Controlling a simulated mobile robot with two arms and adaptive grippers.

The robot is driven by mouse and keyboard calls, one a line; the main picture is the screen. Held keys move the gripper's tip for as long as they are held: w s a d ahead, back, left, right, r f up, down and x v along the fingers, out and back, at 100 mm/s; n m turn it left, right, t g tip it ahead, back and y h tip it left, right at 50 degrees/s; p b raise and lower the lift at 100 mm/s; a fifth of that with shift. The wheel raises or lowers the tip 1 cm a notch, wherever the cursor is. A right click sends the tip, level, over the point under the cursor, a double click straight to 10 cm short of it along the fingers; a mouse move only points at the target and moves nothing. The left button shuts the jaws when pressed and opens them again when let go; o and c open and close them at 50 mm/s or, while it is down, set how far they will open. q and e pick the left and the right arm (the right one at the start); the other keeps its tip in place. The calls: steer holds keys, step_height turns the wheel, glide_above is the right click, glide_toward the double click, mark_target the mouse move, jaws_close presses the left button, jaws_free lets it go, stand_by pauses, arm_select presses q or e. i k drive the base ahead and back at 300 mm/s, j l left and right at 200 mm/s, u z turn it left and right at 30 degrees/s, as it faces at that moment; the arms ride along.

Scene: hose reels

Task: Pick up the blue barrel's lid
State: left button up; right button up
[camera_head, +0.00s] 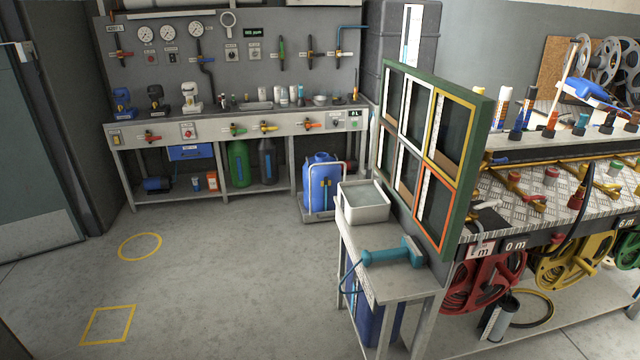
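A blue barrel (318,188) stands upright on a small wheeled trolley in front of the back workbench. Its lid (321,157) appears as a small blue piece at the top; it looks in place, but it is too small to tell details. Another blue container (368,312) stands under the small side table, its top hidden by the tabletop. I cannot tell whether it is also a barrel. Neither of my grippers is in view.
A side table (410,285) holds a grey bin (363,203) and a teal tool (392,254). A green-framed panel (470,150) stands beside it. Hose reels (485,278) hang under the right bench. The left floor is clear, with yellow circle (121,250) and square markings.

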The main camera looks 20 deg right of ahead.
mark_target(339, 101)
steer(key=i+j+u, duration=0.15)
steer(key=i, duration=0.5)
steer(key=i+z, duration=0.15)
steer(key=i, duration=0.45)
steer(key=i+z, duration=0.15)
steer(key=i, duration=0.45)
steer(key=i+z, duration=0.15)
steer(key=i, duration=0.45)
steer(key=i+j+z, duration=0.15)
steer(key=i, duration=0.45)
steer(key=i+z, duration=0.35)
steer(key=i, duration=0.15)
steer(key=i+z, duration=0.35)
steer(key=i, duration=0.15)
steer(key=i+j+z, duration=0.35)
steer(key=i+l+z, duration=0.3)
steer(key=i, duration=0.2)
steer(key=i+z, duration=0.25)
steer(key=i, duration=0.3)
steer(key=i+l+u, duration=0.7)
steer(key=l+u, duration=0.2)
steer(key=l, duration=0.1)
